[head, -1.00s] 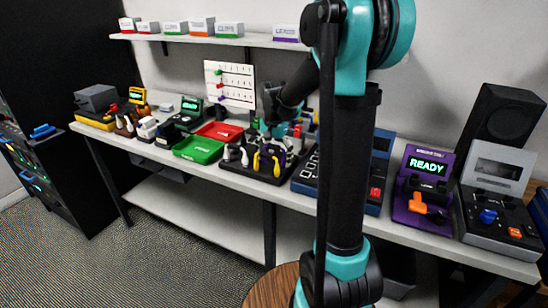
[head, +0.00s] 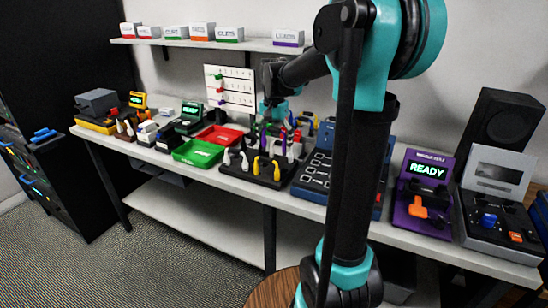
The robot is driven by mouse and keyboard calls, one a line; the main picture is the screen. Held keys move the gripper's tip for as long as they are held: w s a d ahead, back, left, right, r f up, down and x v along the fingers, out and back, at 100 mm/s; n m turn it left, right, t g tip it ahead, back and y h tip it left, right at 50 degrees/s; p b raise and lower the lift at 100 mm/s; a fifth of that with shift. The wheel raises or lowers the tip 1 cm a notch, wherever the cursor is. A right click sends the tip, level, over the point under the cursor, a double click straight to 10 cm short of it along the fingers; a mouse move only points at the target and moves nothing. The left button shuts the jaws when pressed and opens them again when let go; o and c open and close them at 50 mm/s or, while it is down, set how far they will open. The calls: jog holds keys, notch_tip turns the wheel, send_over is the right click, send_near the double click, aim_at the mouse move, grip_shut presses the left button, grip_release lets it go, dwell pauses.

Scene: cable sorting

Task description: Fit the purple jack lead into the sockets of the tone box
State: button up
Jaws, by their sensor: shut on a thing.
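My gripper (head: 273,110) is over the black lead rack (head: 237,172) in the middle of the bench. It is small and partly hidden at this distance. It is shut on what looks like the purple jack lead (head: 263,139), which hangs below the fingers. Other plugs, white, yellow and purple, stand close around it, so I cannot tell if the lead is clear of the rack. A purple box (head: 424,192) with a lit READY screen, likely the tone box, stands at the right of the bench. An orange part sits on its front.
A red tray (head: 219,135) and a green tray (head: 198,153) lie left of the rack. A blue keypad unit (head: 314,176) stands between the rack and the purple box. A grey unit (head: 495,210) and a black speaker (head: 504,131) are at the right. A pegboard (head: 230,88) is behind.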

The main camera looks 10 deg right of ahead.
notch_tip(320, 180, up, 15)
jog(key=shift+f, duration=0.1)
dwell(0.6)
